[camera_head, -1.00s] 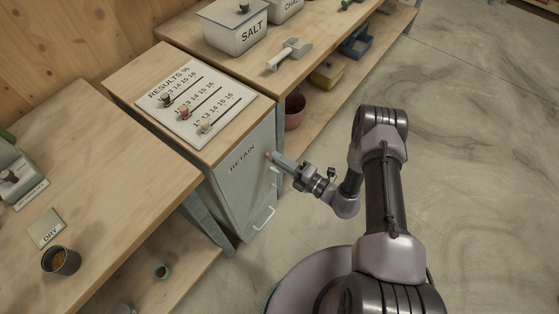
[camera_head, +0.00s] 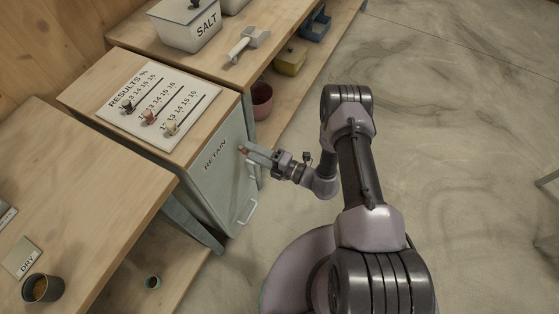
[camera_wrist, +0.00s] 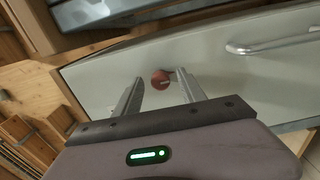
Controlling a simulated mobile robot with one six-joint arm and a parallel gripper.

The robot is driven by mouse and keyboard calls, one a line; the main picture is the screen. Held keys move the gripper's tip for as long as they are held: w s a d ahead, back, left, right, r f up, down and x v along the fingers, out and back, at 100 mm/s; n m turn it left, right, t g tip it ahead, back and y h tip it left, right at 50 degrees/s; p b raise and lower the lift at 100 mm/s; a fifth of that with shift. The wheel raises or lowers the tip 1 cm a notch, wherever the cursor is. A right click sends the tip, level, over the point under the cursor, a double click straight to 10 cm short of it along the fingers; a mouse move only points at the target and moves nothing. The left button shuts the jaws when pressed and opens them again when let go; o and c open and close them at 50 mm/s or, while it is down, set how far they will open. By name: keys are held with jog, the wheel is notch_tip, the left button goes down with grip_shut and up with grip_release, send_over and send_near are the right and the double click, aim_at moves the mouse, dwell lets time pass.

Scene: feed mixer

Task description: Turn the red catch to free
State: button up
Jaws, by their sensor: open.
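The red catch (camera_wrist: 160,79) is a small round knob on the pale green door of the cabinet marked RETAIN (camera_head: 217,156). In the wrist view it shows between and just beyond the tips of my gripper (camera_wrist: 157,80). My gripper is open, with one finger on each side of the catch and nothing visibly held. In the head view my gripper (camera_head: 248,151) points at the upper part of the door, and the catch is only partly visible at its tip. Whether a finger touches the catch I cannot tell.
A metal bar handle (camera_head: 247,212) sits low on the door; it also shows at right in the wrist view (camera_wrist: 275,42). A results board (camera_head: 159,103) with pegs lies on the cabinet top. Benches stand on both sides. The floor at right is open.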

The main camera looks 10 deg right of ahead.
jog(key=p+v, duration=0.4)
jog(key=v, duration=1.3)
jog(key=shift+s, duration=0.1)
jog(key=w+a+r+n+g+h, duration=0.1)
jog(key=a+r+n+g, duration=0.1)
jog(key=r+n+g, duration=0.65)
jog(key=a+r+n+g+h, duration=0.1)
jog(key=a+r+n+g, duration=0.15)
jog(key=r+n, duration=1)
jog(key=s+r+n+t+h, duration=0.3)
jog(key=s+r+n+h, duration=0.2)
jog(key=r+n, duration=0.4)
jog(key=s+r+n+t+h, duration=0.2)
jog(key=s+r+n+h, duration=0.3)
jog(key=s+r+n, duration=0.3)
notch_tip(320, 180, up, 5)
jog(key=shift+f+n+t, duration=0.1)
jog(key=shift+n+t, duration=0.3)
jog(key=shift+n, duration=0.4)
